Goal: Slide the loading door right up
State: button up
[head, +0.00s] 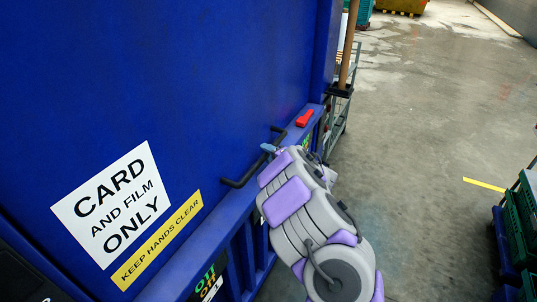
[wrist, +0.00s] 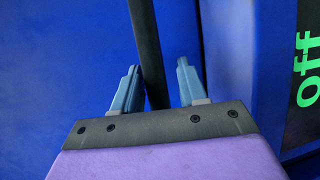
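The blue loading door (head: 180,70) fills the left of the head view, with a white "CARD AND FILM ONLY" sign on it. A black bar handle (head: 238,183) is fixed near its lower edge. My gripper (head: 268,148) is at the upper right part of this handle; my arm hides some of what lies below. In the wrist view the handle (wrist: 146,45) runs between the two blue-grey fingers of my gripper (wrist: 157,85). The fingers are apart, one on each side of the bar, with a gap visible on the right side. The bar's lower end is hidden behind the gripper body.
A red block (head: 304,118) sits on the ledge right of the handle. A wheeled rack (head: 338,120) with a wooden-handled tool stands beyond. Green and blue crates (head: 515,235) are at the right edge. The concrete floor (head: 430,120) between is mostly clear.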

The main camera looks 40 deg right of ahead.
jog(key=shift+a+r, duration=0.15)
jog(key=shift+a, duration=0.35)
jog(key=c, duration=0.3)
jog(key=shift+a, duration=0.1)
jog(key=shift+c, duration=0.8)
grip_shut()
jog(key=shift+d+r, duration=0.1)
jog(key=shift+d, duration=0.1)
notch_tip(320, 180, up, 46)
jog(key=p, duration=2.5)
jog(key=shift+f, duration=0.2)
